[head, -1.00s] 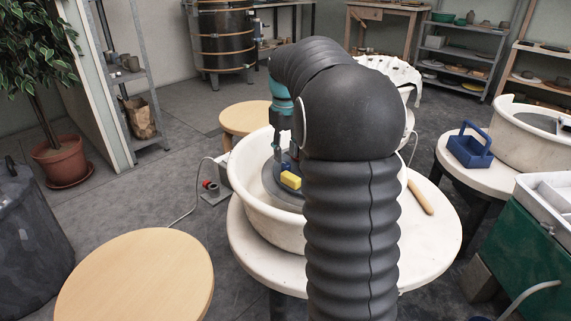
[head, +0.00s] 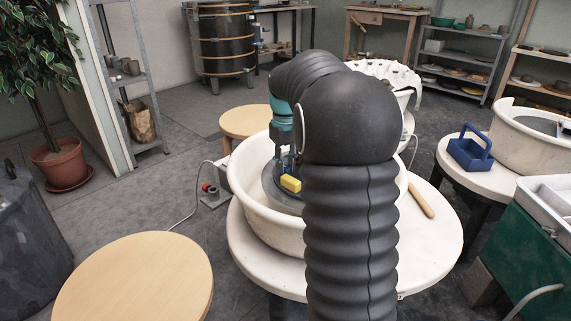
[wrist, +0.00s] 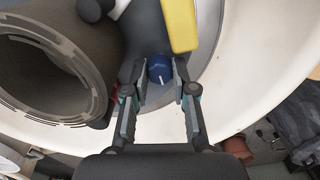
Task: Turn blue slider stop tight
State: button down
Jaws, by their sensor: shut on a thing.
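The blue slider stop (wrist: 160,69) is a round blue knob with a white line on its face. In the wrist view it sits between the two fingertips of my gripper (wrist: 161,84), which is shut on its sides. A yellow block (wrist: 180,24) is just above it in the picture; the block also shows in the head view (head: 290,184), on the grey wheel head inside the white basin (head: 247,190). In the head view my gripper (head: 285,162) reaches down into the basin, and my arm hides much of the basin's right side.
A grey hollow cylinder (wrist: 50,75) stands close left of my gripper in the wrist view. A wooden-handled tool (head: 421,200) lies on the white table (head: 430,240). A round wooden stool top (head: 135,280) is at front left, a blue caddy (head: 470,153) at right.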

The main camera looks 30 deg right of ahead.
jog(key=shift+r, duration=0.1)
jog(key=m+p, duration=0.2)
jog(key=m, duration=0.1)
jog(key=shift+r+m+p, duration=0.1)
jog(key=shift+m+p, duration=0.3)
jog(key=m+p, duration=0.2)
jog(key=m, duration=0.2)
jog(key=shift+m, duration=0.3)
jog(key=m+p, duration=0.2)
jog(key=m, duration=0.2)
jog(key=shift+m+p, duration=0.6)
jog(key=shift+m, duration=1.5)
jog(key=c, duration=1.2)
grip_release()
